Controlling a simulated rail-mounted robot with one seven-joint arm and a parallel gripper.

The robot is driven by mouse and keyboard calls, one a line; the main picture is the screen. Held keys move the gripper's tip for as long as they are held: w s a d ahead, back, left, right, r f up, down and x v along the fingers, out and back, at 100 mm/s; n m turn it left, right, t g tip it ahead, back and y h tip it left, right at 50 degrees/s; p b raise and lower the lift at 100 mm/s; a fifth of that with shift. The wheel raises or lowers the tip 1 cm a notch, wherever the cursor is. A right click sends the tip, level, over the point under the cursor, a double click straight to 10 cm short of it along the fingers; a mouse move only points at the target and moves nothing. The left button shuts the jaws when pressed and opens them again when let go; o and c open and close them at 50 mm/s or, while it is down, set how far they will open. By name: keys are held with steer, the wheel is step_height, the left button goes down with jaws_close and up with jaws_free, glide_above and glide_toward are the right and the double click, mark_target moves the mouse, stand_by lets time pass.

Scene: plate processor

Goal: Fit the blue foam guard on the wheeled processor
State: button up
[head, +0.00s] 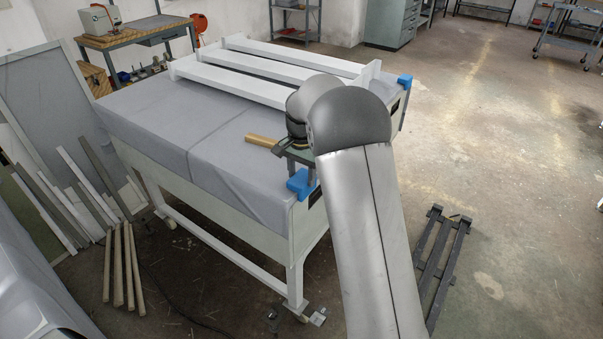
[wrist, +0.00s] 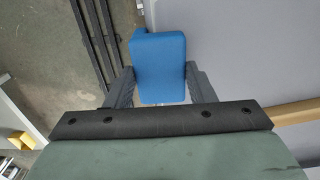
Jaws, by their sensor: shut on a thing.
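The wheeled processor (head: 262,222) is a long pale cabinet on a castered frame, with a grey cover over its top. My gripper (head: 297,172) is at its near right corner. The gripper is shut on a blue foam guard (head: 299,185). In the wrist view the guard (wrist: 159,65) sits between the two dark fingers of my gripper (wrist: 160,82), beside the grey cover. I cannot tell whether it is seated on the corner. Another blue guard (head: 404,80) is on the far right corner. My arm hides part of the processor's right side.
White beams (head: 255,68) lie across the far part of the cover. A wooden strip (head: 263,140) lies on top near my gripper. A dark slatted frame (head: 440,262) lies on the floor at right. Open floor (head: 520,190) extends right.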

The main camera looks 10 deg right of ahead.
steer(key=o, duration=1)
steer(key=shift+o, duration=0.2)
step_height(320, 180, up, 17)
steer(key=s+f+n, duration=0.3)
steer(key=s+f, duration=0.1)
steer(key=s, duration=0.8)
steer(key=s+f+n, duration=0.3)
steer(key=s+f, duration=0.1)
steer(key=s, duration=0.8)
steer(key=s+f+n, duration=0.3)
steer(key=s+f, duration=0.1)
steer(key=s, duration=0.8)
steer(key=shift+s+a+n, duration=0.3)
steer(key=shift+s+a, duration=0.1)
